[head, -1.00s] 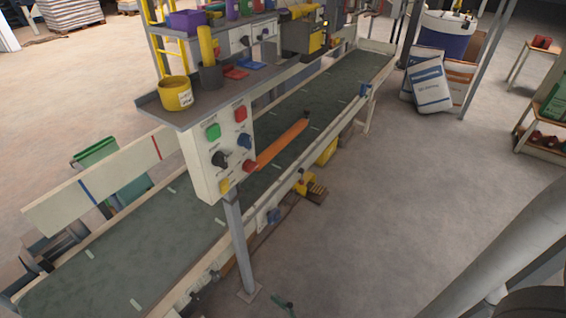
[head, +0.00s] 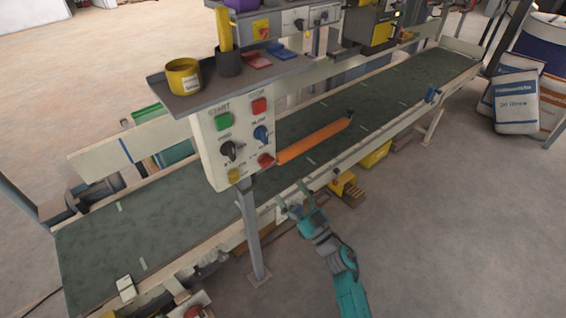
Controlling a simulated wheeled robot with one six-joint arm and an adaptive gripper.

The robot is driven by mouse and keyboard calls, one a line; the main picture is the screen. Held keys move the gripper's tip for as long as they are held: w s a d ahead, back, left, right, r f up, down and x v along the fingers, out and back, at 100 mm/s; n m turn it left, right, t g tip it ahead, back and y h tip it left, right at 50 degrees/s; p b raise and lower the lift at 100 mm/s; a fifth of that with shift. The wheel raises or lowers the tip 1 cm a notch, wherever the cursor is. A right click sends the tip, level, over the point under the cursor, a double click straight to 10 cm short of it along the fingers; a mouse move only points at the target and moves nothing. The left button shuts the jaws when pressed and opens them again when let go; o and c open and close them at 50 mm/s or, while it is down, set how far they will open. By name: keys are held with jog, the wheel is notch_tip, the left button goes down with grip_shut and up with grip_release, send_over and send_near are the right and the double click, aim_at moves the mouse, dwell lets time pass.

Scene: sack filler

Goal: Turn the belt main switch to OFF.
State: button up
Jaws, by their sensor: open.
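The control panel (head: 209,165) stands on a post beside the belt (head: 180,205). It carries a green START button (head: 222,122), a red STOP button (head: 259,106), a black rotary knob (head: 229,151), a blue knob (head: 261,134), a yellow button (head: 234,175) and a red control (head: 266,160). A red handle on a yellow plate (head: 262,29) shows on a panel behind the shelf. Another red part (head: 194,311) sits low at the bottom edge, partly cut off. I cannot tell which is the belt main switch; labels are too small. My gripper (head: 297,203) is open, right of the post, apart from the panel.
The shelf (head: 215,85) above the panel holds a yellow tub (head: 184,76) and a dark cup (head: 228,62). An orange bar (head: 315,141) reaches over the belt. The support post (head: 252,235) stands left of my arm.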

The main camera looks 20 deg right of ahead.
aim_at(269, 165)
jog(key=x, duration=1)
jog(key=shift+w+r, duration=0.15)
jog(key=shift+w, duration=0.1)
jog(key=shift+a, duration=0.1)
jog(key=c, duration=1.2)
